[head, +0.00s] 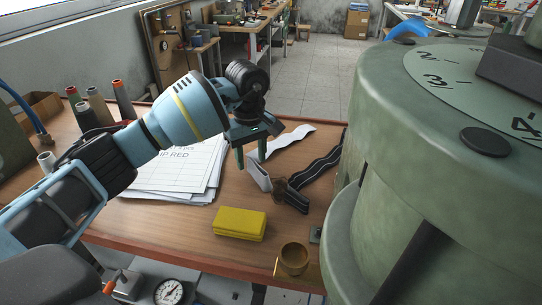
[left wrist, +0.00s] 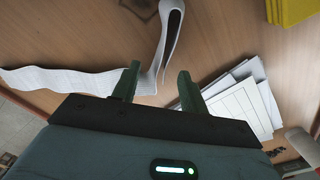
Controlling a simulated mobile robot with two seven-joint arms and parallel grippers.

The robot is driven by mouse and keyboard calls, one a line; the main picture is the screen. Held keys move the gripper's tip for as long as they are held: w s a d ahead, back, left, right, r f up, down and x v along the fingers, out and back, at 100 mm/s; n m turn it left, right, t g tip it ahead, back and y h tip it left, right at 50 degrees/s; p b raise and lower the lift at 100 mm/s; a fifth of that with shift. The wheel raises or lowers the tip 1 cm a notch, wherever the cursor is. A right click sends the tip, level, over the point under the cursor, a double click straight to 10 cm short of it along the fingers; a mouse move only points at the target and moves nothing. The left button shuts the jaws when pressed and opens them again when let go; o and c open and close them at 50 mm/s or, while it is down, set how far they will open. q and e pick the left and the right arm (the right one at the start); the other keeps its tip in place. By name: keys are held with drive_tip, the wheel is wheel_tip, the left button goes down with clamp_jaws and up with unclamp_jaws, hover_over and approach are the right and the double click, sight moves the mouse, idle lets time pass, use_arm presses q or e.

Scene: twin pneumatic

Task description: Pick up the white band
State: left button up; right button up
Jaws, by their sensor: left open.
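The white band (head: 285,143) lies on the wooden table, a long flat strip with a folded or looped end (head: 258,177) that stands up. My left gripper (head: 250,157) points down over it, open, with green fingers. In the left wrist view the white band (left wrist: 70,81) runs from the left edge to the fingers and then bends up towards the top. Part of it shows between the two fingertips (left wrist: 158,74), with no grip on it visible. Whether the fingers touch it, I cannot tell. My right gripper is not in view.
A black striped band (head: 320,167) lies close to the right. A yellow block (head: 239,223) and a brass cup (head: 293,258) are nearer the front. Papers (head: 190,168) lie to the left, with thread spools (head: 123,99) behind. A large green machine (head: 440,170) blocks the right side.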

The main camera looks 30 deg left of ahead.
use_arm(q)
drive_tip(key=shift+f, duration=1.1)
clamp_jaws()
drive_tip(key=shift+r, duration=0.15)
